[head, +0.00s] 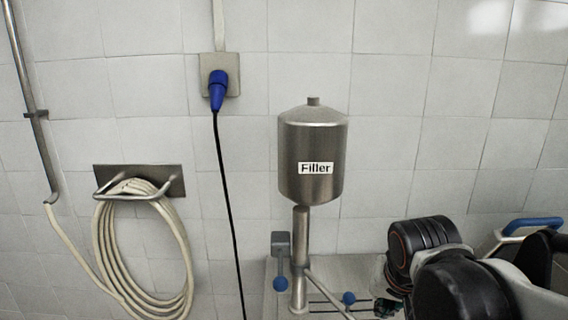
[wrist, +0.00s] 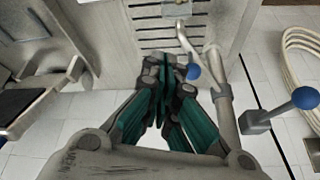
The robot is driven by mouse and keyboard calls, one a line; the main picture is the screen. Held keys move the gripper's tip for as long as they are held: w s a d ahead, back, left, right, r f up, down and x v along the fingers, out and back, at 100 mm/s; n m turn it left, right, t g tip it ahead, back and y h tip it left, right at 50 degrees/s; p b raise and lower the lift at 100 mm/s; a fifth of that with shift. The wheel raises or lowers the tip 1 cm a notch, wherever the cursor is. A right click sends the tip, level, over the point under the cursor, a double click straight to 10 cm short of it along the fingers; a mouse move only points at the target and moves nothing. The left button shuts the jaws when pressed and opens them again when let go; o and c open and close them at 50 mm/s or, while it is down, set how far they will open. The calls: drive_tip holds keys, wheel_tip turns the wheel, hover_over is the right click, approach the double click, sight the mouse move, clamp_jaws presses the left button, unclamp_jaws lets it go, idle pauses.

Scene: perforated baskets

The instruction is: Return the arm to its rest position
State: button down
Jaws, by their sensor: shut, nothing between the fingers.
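My arm (head: 450,275) reaches in at the lower right of the head view, its dark and grey links folded in front of the slatted counter. The gripper itself is hardly visible there. In the wrist view my gripper (wrist: 170,75) points away from the camera, its green-black fingers brought together with nothing held between them. The fingertips are near the slatted metal surface (wrist: 145,34) of the filler stand.
A steel filler (head: 312,160) stands on a post at the middle. A lever with a blue knob (wrist: 305,98) is right of my gripper, and another blue knob (wrist: 193,72) is close beside the fingertips. A coiled hose (head: 140,250) hangs on the tiled wall.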

drive_tip(key=s+f+n+t+b, duration=0.2)
drive_tip(key=s+f+n+b, duration=0.1)
drive_tip(key=s+f+b, duration=0.4)
drive_tip(key=shift+s+f+n+y, duration=0.35)
drive_tip(key=shift+s+f, duration=0.25)
drive_tip(key=shift+s, duration=0.25)
